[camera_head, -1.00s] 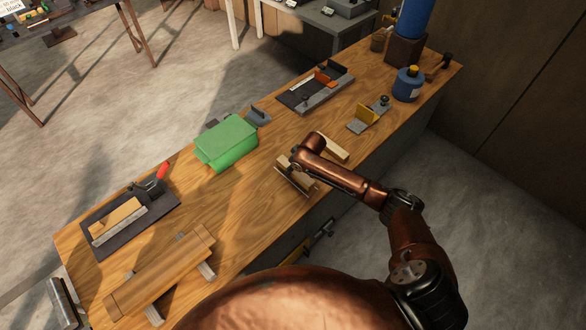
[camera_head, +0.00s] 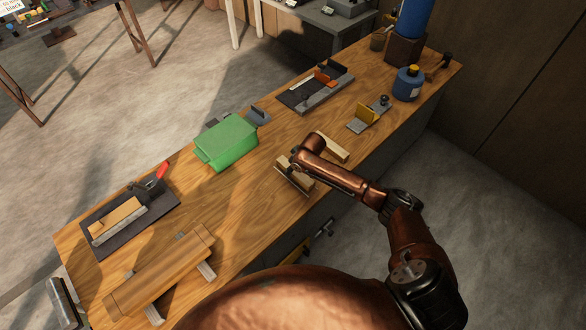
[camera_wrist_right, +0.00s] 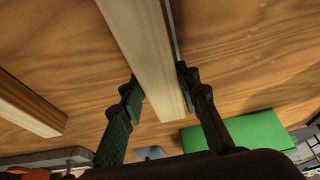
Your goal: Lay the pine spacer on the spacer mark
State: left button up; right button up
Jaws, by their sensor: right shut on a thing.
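A pale pine bar, which I take to be the pine spacer (camera_wrist_right: 150,60), runs between the two fingers of my right gripper (camera_wrist_right: 160,95) in the wrist view. The fingers are shut on it. In the head view the held spacer (camera_head: 296,173) shows at the bench's front half, partly hidden by my right arm. A thin grey strip (camera_wrist_right: 173,30) lies alongside it. A second pine piece (camera_head: 332,147) lies just to the right, and it also shows at the left of the wrist view (camera_wrist_right: 28,106). I cannot make out the spacer mark. My left gripper is not in view.
A green box (camera_head: 226,142) stands behind and left of the gripper. A yellow-and-grey fixture (camera_head: 366,116) and a blue bottle (camera_head: 408,84) are to the right. A dark tray (camera_head: 130,218) and a wooden beam on supports (camera_head: 160,272) are at left. Wood between them is bare.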

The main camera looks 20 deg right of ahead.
jog(key=shift+f, duration=0.65)
dwell(0.9)
jog(key=o, duration=1.3)
notch_tip(320, 180, up, 6)
jog(key=p, duration=0.6)
jog(key=shift+s+d, duration=0.1)
dwell(0.4)
